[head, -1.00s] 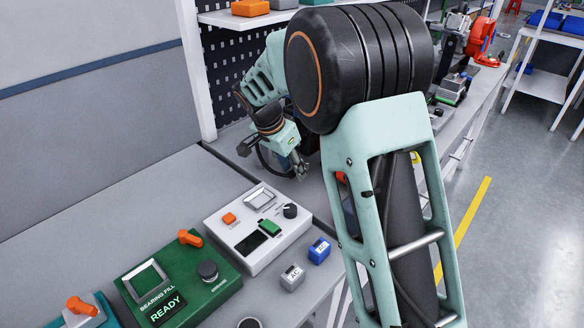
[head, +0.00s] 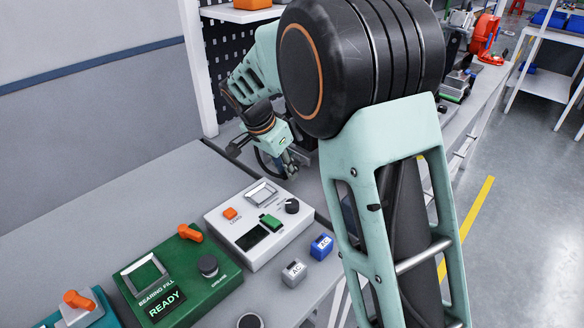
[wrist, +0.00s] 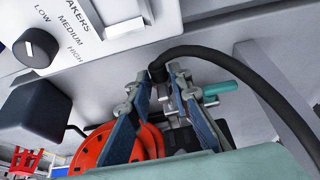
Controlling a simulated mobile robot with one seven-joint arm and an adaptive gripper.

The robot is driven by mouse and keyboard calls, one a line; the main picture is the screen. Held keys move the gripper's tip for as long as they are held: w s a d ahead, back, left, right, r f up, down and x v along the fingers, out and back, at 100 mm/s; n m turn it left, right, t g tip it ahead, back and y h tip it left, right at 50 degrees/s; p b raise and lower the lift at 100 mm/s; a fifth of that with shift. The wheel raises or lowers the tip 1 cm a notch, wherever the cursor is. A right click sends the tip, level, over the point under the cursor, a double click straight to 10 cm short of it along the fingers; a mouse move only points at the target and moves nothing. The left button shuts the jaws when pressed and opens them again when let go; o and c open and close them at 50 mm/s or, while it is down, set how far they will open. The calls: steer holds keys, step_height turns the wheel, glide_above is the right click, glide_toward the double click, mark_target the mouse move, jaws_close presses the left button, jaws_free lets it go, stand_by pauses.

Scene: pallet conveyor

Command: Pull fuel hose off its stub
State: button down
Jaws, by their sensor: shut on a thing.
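The black fuel hose (wrist: 265,85) arcs from the right of the wrist view to its end between my fingertips. My gripper (wrist: 162,80) is shut on the hose near this end, with one blue-padded finger on each side. A short teal rod with a metal fitting (wrist: 218,89) lies just right of the fingers; I cannot tell whether it is the stub or whether the hose sits on it. In the head view my gripper (head: 289,165) is small, low over the bench behind the white box, and the hose there is hard to make out.
A white panel with a black knob (wrist: 36,47) is close at the upper left of the wrist view. A red round part (wrist: 122,146) lies beyond the fingers. In the head view a white control box (head: 260,222), green bearing-fill box (head: 178,280) and blue block (head: 321,246) stand on the bench.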

steer(key=c, duration=1.9)
jaws_free()
steer(key=shift+s+a, duration=0.15)
steer(key=shift+a, duration=0.05)
steer(key=shift+r, duration=0.1)
steer(key=v, duration=1.2)
